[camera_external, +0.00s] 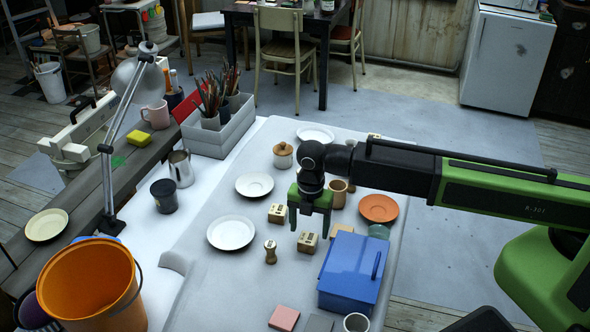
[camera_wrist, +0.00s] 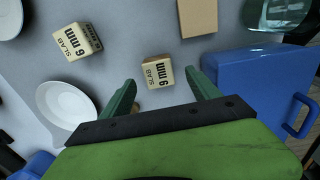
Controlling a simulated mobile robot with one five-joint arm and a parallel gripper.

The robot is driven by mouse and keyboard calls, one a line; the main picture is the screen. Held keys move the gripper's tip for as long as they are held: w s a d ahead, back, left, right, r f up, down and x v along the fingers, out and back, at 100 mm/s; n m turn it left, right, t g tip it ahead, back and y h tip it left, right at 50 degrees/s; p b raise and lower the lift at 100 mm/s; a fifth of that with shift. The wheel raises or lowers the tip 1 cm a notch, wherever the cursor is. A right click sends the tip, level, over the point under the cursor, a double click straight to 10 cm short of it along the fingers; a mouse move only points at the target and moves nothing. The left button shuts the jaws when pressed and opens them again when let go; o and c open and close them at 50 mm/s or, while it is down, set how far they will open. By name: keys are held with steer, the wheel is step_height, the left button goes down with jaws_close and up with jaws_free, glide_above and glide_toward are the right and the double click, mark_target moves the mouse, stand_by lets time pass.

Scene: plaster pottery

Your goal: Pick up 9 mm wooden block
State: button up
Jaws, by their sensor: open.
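Two small wooden blocks lie on the grey board. One block, whose digit seems to read 9 mm (camera_wrist: 157,71), shows in the wrist view just ahead of and between the fingers. It also appears below the gripper in the external view (camera_external: 308,243). The other, reading 6 mm (camera_wrist: 78,41), lies to its left in the wrist view and farther back in the external view (camera_external: 277,213). The digits are unreadable in the external view. My gripper (camera_external: 310,222) is open and empty, pointing down above the board. Its green fingers (camera_wrist: 160,87) are apart from both blocks.
A blue lidded box (camera_external: 352,270) stands close right of the nearer block. A wooden knob-shaped piece (camera_external: 270,252) stands to its left. A white saucer (camera_external: 231,232), a tan cup (camera_external: 338,194) and an orange plate (camera_external: 379,208) are around. A tan piece (camera_wrist: 198,17) lies beyond the block.

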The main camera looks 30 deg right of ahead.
mark_target(308, 238)
step_height(308, 238, down, 5)
steer(key=b, duration=0.5)
steer(key=shift+a+f, duration=0.15)
steer(key=shift+f, duration=0.05)
steer(key=shift+r, duration=0.2)
steer(key=shift+c, duration=0.4)
steer(key=c, duration=1.4)
steer(key=shift+o, duration=0.2)
steer(key=shift+r, duration=0.15)
step_height(308, 238, up, 4)
steer(key=p, duration=0.4)
steer(key=shift+r+p, duration=0.15)
steer(key=shift+p, duration=0.15)
steer(key=w+d+r+p, duration=0.2)
steer(key=d+r+p, duration=0.4)
steer(key=d, duration=0.5)
steer(key=shift+w+d+r, duration=0.15)
steer(key=shift+w+r, duration=0.05)
steer(key=shift+w, duration=0.2)
